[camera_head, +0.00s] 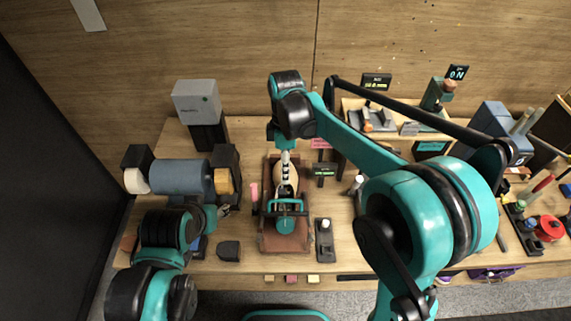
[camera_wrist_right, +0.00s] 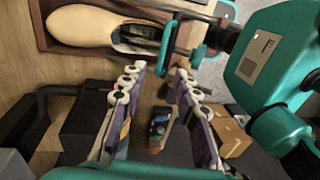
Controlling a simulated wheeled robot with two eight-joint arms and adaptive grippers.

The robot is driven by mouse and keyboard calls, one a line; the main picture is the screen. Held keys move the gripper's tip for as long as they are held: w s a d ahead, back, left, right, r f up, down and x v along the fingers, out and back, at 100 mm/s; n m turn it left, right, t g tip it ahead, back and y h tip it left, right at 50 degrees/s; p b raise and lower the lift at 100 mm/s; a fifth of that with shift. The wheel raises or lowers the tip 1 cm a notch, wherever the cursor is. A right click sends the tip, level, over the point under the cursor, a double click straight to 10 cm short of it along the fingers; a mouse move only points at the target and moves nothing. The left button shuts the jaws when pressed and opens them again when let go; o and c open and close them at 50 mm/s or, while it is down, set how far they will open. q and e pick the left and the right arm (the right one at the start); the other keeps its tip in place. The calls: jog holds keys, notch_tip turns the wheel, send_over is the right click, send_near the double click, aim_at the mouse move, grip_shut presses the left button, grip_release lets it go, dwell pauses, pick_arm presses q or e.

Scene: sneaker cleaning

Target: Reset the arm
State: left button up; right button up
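My right arm reaches in from the right in the head view. Its right gripper (camera_head: 287,158) hangs over the far end of a cream shoe form (camera_head: 291,174) in a brown tray (camera_head: 270,240). In the wrist view the right gripper (camera_wrist_right: 158,88) is open, with its pale fingers apart and nothing held between them. The cream form (camera_wrist_right: 95,27) lies beyond the fingers there. My left arm is folded at the lower left in the head view; its left gripper (camera_head: 222,211) is small and partly hidden, so its opening is unclear.
A teal-handled clamp (camera_head: 285,223) stands at the tray's near end. A blue roller (camera_head: 182,177) and a grey box unit (camera_head: 196,101) stand left. A black-based holder (camera_head: 325,240) is right of the tray. Tools and bottles crowd the right side, partly hidden by my arm.

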notch_tip(320, 180, up, 2)
jog(key=shift+w, duration=0.15)
dwell(0.5)
jog(key=s+d+f+m+t+b, duration=0.4)
jog(key=s+d+m, duration=0.3)
jog(key=d+m, duration=0.2)
jog(key=s+d+f+m+t+b, duration=0.5)
jog(key=s+d+f+m+b, duration=0.1)
jog(key=d+m, duration=0.3)
jog(key=shift+s, duration=0.6)
jog(key=shift+a+f, duration=0.1)
dwell(1.1)
